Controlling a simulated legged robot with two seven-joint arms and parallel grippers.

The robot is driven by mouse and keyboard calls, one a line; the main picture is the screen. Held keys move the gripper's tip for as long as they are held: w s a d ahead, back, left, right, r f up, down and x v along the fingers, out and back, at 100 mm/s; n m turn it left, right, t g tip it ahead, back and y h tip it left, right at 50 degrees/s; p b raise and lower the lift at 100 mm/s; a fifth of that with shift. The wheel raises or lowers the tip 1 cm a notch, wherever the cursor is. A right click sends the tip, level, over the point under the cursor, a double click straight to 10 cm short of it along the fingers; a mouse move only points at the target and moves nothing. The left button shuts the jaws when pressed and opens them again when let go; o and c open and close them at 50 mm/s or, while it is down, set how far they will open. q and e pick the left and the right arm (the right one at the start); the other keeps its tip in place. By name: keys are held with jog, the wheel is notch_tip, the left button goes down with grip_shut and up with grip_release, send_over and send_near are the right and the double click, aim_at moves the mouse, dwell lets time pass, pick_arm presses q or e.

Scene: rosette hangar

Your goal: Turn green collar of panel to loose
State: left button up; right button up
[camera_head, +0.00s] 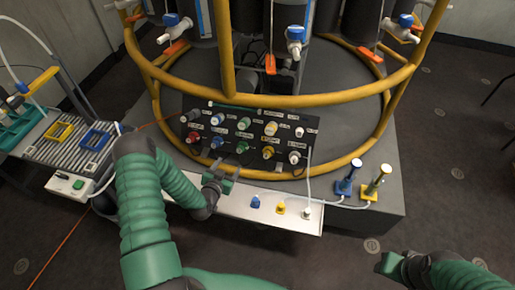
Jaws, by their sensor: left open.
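The black panel (222,160) stands at the base of the yellow-railed rig, with two rows of coloured round fittings and small labels. Which way the collar is turned is too small to tell. My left gripper (222,181) is open and empty, in front of and below the panel's lower row, apart from the green collar. My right gripper (389,263) is at the lower right, far from the panel; its jaw opening is unclear.
A white tray (235,205) in front of the panel bears blue, yellow and white plugs. Blue (347,180) and yellow (376,183) upright fittings stand right on the dark platform. A yellow ring rail (290,99) passes above the panel. A ribbed bench (70,150) stands left.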

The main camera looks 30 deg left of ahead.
aim_at(242, 148)
pick_arm(q)
jog(key=b+x, duration=0.1)
jog(key=x, duration=0.2)
jog(key=b+x, duration=0.1)
jog(key=x, duration=0.3)
jog(key=d+b+x, duration=0.1)
jog(key=x, duration=0.2)
jog(key=shift+w+f, duration=0.2)
jog(key=x, duration=0.1)
jog(key=b+x, duration=0.1)
jog(key=x, duration=0.1)
jog(key=b+x, duration=0.1)
jog(key=shift+w+a+f, duration=0.1)
jog(key=shift+w+a, duration=0.1)
jog(key=shift+a, duration=0.15)
jog(key=shift+w+a+f, duration=0.15)
jog(key=shift+w+a, duration=0.15)
jog(key=shift+w, duration=0.1)
jog(key=shift+d, duration=0.1)
pick_arm(e)
notch_tip(242, 148, down, 5)
jog(key=shift+s+a+f, duration=0.1)
jog(key=shift+a, duration=0.05)
pick_arm(q)
jog(key=shift+d, duration=0.1)
jog(key=shift+c, duration=1)
jog(key=shift+s, duration=0.1)
jog(key=c, duration=1.2)
